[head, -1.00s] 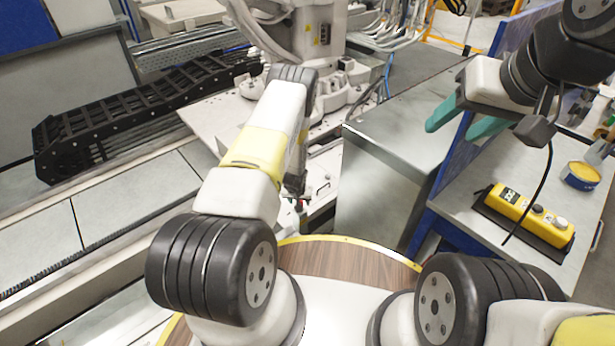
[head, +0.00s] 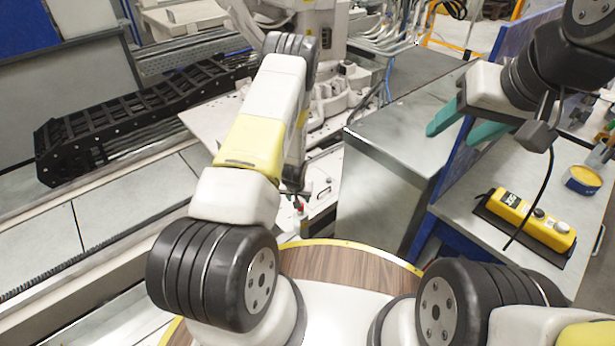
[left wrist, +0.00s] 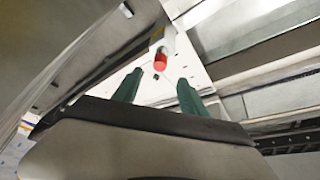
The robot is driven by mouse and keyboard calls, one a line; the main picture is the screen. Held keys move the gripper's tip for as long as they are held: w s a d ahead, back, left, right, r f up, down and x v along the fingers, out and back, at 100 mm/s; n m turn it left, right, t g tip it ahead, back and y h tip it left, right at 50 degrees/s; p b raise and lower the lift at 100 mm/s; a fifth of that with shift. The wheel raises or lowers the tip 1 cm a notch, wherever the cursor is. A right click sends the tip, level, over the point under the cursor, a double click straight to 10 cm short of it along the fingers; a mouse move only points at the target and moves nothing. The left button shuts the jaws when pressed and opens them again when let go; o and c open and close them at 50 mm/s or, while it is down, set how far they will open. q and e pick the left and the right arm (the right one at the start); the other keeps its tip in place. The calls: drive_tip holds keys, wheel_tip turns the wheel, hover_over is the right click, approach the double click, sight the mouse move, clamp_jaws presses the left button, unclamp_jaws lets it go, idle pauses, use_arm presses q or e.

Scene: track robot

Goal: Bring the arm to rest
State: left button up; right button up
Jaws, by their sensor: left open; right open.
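My left arm (head: 255,125) reaches up and away from the base in the head view, and its gripper is mostly hidden there. In the left wrist view my left gripper (left wrist: 159,78) shows two teal fingers spread apart with nothing between them. A red-tipped part (left wrist: 160,60) shows just beyond those fingertips; I cannot tell its distance. My right gripper (head: 452,134) is at the upper right of the head view. Its two teal fingers are apart and empty, in front of the blue panel and above the bench.
A yellow control box (head: 530,221) and a yellow-topped round tin (head: 583,179) sit on the right bench. A grey metal cabinet (head: 385,190) stands between the arms. A black cable chain (head: 130,115) lies at the left. A white industrial machine (head: 315,45) stands behind.

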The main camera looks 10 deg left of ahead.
idle(0.3)
use_arm(q)
wheel_tip(320, 180, up, 35)
drive_tip(key=s+d+h, duration=0.1)
drive_tip(key=s+d, duration=0.1)
drive_tip(key=s+d+r+t+h, duration=0.1)
drive_tip(key=s+r, duration=1)
drive_tip(key=r, duration=0.2)
drive_tip(key=s+r, duration=0.3)
drive_tip(key=s, duration=0.5)
drive_tip(key=s+d+r+m, duration=0.1)
drive_tip(key=s+r, duration=0.2)
drive_tip(key=s, duration=0.5)
drive_tip(key=shift+s+d+t+h, duration=0.2)
drive_tip(key=shift+d+t+h, duration=0.05)
drive_tip(key=shift+t+h, duration=0.05)
